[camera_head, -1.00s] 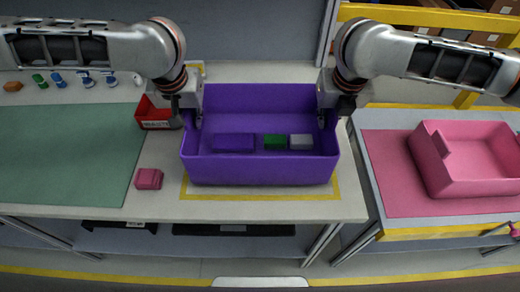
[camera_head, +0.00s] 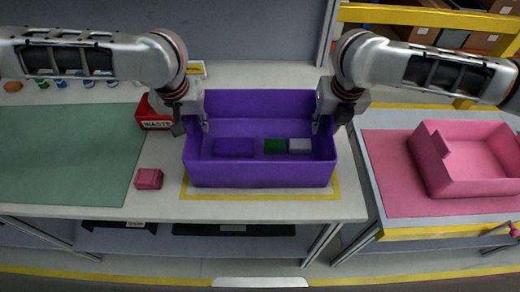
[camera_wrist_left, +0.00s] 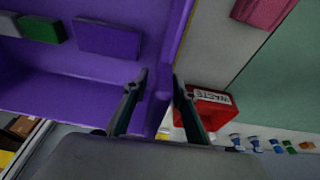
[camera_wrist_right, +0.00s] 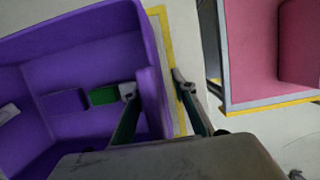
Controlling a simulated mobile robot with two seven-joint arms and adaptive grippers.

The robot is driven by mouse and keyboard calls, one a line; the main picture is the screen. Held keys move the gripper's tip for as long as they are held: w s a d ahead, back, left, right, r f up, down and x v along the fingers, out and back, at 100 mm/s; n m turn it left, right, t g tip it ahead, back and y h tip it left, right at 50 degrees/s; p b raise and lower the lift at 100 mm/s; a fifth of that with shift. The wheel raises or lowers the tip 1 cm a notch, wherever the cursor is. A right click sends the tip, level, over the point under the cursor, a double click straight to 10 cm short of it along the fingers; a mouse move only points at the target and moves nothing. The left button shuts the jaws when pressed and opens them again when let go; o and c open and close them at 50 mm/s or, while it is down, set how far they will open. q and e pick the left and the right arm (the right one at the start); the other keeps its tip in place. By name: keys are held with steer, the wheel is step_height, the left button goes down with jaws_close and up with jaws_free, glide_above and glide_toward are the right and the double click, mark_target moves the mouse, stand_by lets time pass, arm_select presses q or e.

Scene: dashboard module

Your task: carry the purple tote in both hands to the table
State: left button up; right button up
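The purple tote (camera_head: 262,176) stands upright within a yellow tape outline on the pale table (camera_head: 250,208). Inside it lie a purple block (camera_head: 234,147), a green block (camera_head: 275,146) and a grey block (camera_head: 299,145). My left gripper (camera_head: 191,124) is at the tote's left wall; its fingers (camera_wrist_left: 158,88) stand apart on either side of that wall. My right gripper (camera_head: 325,122) straddles the right wall the same way, with a visible gap outside the wall between its fingers (camera_wrist_right: 155,88). Whether any finger touches the wall is unclear.
A red waste bin (camera_head: 153,123) stands close to my left gripper. A pink block (camera_head: 149,179) lies left of the tote by a green mat (camera_head: 65,150). A pink tote (camera_head: 465,182) sits on a separate table at right. Small bottles line the back left.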

arm_select(q)
steer(key=v, duration=1.1)
steer(key=shift+s+r, duration=0.1)
steer(key=shift+r, duration=0.3)
arm_select(e)
steer(key=v, duration=1)
steer(key=shift+r, duration=0.25)
steer(key=shift+v, duration=0.8)
steer(key=shift+s+f, duration=0.1)
